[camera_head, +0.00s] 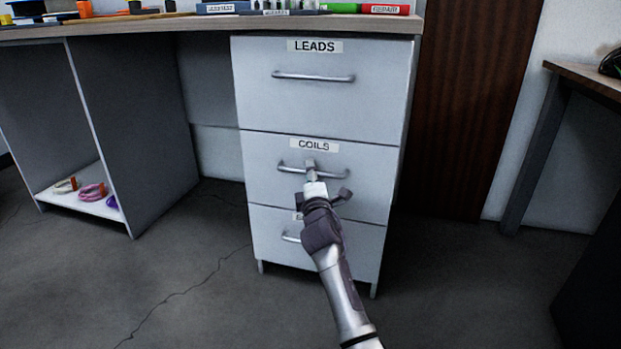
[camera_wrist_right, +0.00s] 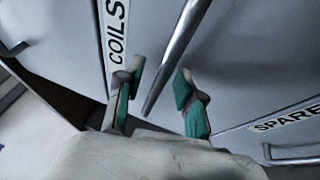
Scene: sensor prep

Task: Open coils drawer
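The coils drawer (camera_head: 262,165) is the middle drawer of a grey cabinet, under a COILS label (camera_head: 314,145). Its front looks flush with the other drawers. Its bar handle (camera_head: 341,174) runs across the front. My right gripper (camera_head: 312,180) is at the middle of this handle and hides part of it. In the right wrist view, the fingers of my right gripper (camera_wrist_right: 156,90) are apart, with the handle (camera_wrist_right: 172,58) passing between them and gaps visible beside it. The COILS label also shows there (camera_wrist_right: 116,35). My left gripper is not in view.
The LEADS drawer (camera_head: 325,100) is above. The lowest drawer (camera_head: 345,245), labelled SPARE in the wrist view (camera_wrist_right: 288,117), is below and partly hidden by my arm. An open shelf (camera_head: 95,207) with coiled cables stands left. A table (camera_head: 590,75) stands right. The floor in front is clear.

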